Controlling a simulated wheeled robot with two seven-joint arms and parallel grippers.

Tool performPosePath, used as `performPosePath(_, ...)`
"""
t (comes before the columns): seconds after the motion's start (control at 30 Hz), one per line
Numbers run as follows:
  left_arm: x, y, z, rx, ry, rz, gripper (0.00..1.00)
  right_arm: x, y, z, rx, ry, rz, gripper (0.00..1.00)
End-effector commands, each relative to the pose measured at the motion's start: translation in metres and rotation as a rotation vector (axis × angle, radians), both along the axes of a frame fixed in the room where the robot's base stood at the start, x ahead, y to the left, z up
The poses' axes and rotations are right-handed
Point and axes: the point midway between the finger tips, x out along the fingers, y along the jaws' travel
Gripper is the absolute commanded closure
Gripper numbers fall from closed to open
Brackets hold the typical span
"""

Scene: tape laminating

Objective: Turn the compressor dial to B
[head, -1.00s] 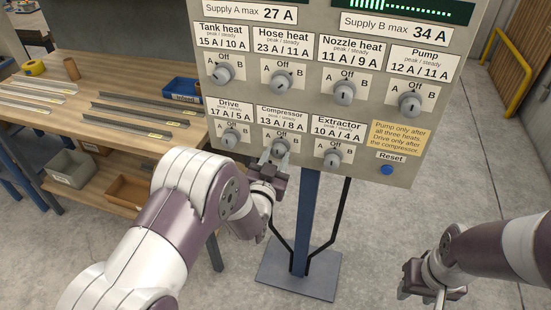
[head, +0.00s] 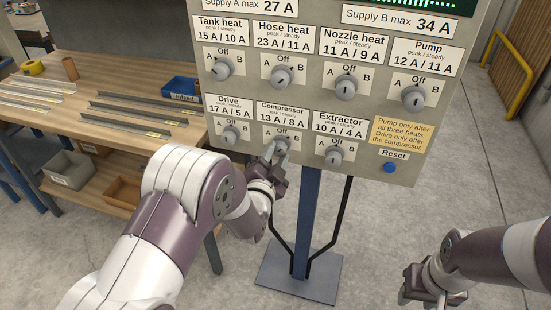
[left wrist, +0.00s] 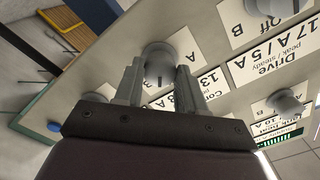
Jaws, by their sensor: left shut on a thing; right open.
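The compressor dial (head: 281,146) is a grey knob in the middle of the panel's lower row, under the Compressor label (head: 282,115). My left gripper (head: 274,154) comes from below and is shut on this dial. In the left wrist view the dial (left wrist: 158,62) sits between the two fingers (left wrist: 158,85), with a dark mark on its face. The fingers partly cover the dial in the head view, so I cannot tell which letter it points to. My right gripper (head: 425,288) is open and empty at the lower right, away from the panel.
The drive dial (head: 231,134) and extractor dial (head: 332,154) flank the compressor dial closely. Tank, hose, nozzle and pump dials form the row above. A blue reset button (head: 390,168) is at lower right. A wooden workbench (head: 120,125) stands left.

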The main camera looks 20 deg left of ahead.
Motion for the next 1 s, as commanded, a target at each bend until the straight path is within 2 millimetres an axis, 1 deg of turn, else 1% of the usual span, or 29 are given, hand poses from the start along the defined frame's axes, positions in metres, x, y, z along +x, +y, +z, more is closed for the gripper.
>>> performPosePath(0.13,-0.0004,0.0001,-0.0018,0.068,0.0,-0.001,0.91,0.0,0.0,-0.0036,0.0,0.0,0.0,0.57)
performPosePath(0.33,-0.0004,0.0002,-0.0013,0.123,-0.001,0.0,0.91,0.0,0.0,-0.0051,0.0,0.0,0.0,0.57)
performPosePath(0.83,-0.0005,0.0002,-0.0011,0.14,-0.001,0.0,0.91,-0.0001,0.0,-0.0054,0.0,0.0,0.0,0.57)
performPosePath(0.87,-0.0005,0.0002,-0.0011,0.14,-0.001,0.0,0.54,-0.0001,0.0,-0.0054,0.0,0.0,0.0,0.57)
performPosePath(0.9,-0.0005,0.0002,-0.0011,0.14,-0.001,0.0,0.41,-0.0001,0.0,-0.0054,0.0,0.0,0.0,0.57)
performPosePath(0.93,-0.0004,0.0002,-0.001,0.14,-0.002,0.0,0.35,-0.0001,0.0,-0.0054,0.0,0.0,0.0,0.57)
performPosePath(1.0,-0.0004,0.0002,-0.0008,0.14,-0.003,0.0,0.35,-0.0001,0.0,-0.0054,0.0,0.0,0.0,0.57)
